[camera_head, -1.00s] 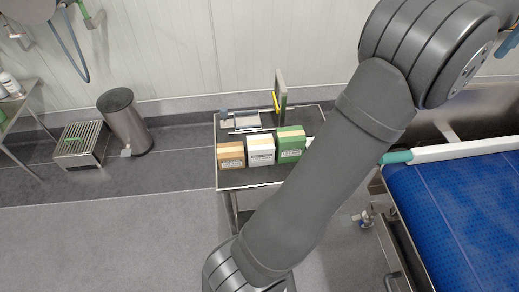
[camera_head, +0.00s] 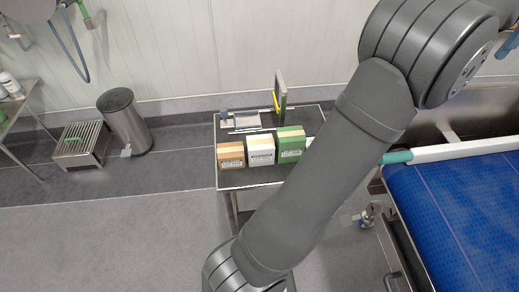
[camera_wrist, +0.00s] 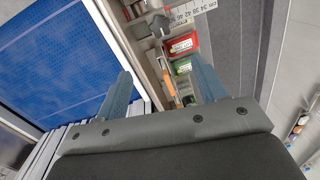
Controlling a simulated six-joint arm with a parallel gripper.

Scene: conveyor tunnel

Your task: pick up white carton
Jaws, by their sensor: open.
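The white carton (camera_head: 261,151) stands upright on a small metal table, between a brown carton (camera_head: 230,155) and a green carton (camera_head: 291,146), in the head view. Beyond the fingers the table and several coloured items show small and tilted. I cannot clearly pick out the white carton there.
The metal table (camera_head: 251,186) also carries a scale-like device (camera_head: 246,120) and an upright grey panel behind the cartons. My arm hides the table's right part. A blue conveyor belt (camera_head: 459,215) lies to the right. A bin (camera_head: 124,121) stands left; the floor in front is clear.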

